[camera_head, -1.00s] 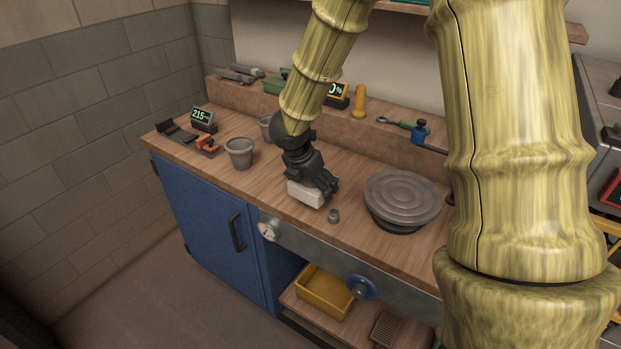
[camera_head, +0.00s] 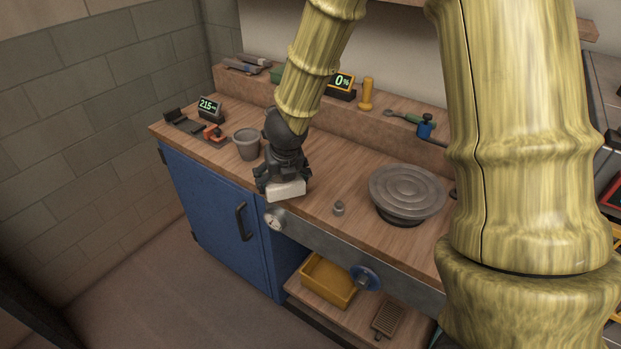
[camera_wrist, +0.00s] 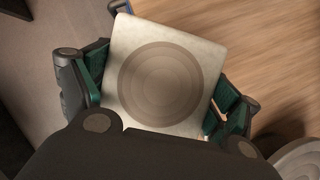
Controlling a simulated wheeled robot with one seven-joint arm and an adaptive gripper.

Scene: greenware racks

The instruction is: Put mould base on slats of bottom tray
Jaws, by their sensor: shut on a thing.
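The mould base (camera_head: 286,191) is a pale, square block, held low at the front edge of the wooden bench. In the wrist view the mould base (camera_wrist: 160,85) shows a round, grey-brown stepped recess on its upper face. My gripper (camera_head: 283,180) is shut on it, with green finger pads (camera_wrist: 160,90) against two opposite sides. Whether the block touches the bench top is hard to tell. No slatted tray can be made out for certain; a small ribbed brown piece (camera_head: 388,317) lies on the low shelf at the bottom.
A grey banding wheel (camera_head: 406,190) and a small grey cup (camera_head: 338,208) stand right of my gripper. A grey bucket (camera_head: 247,144) stands behind left. A yellow bin (camera_head: 328,281) sits on the low shelf (camera_head: 352,316).

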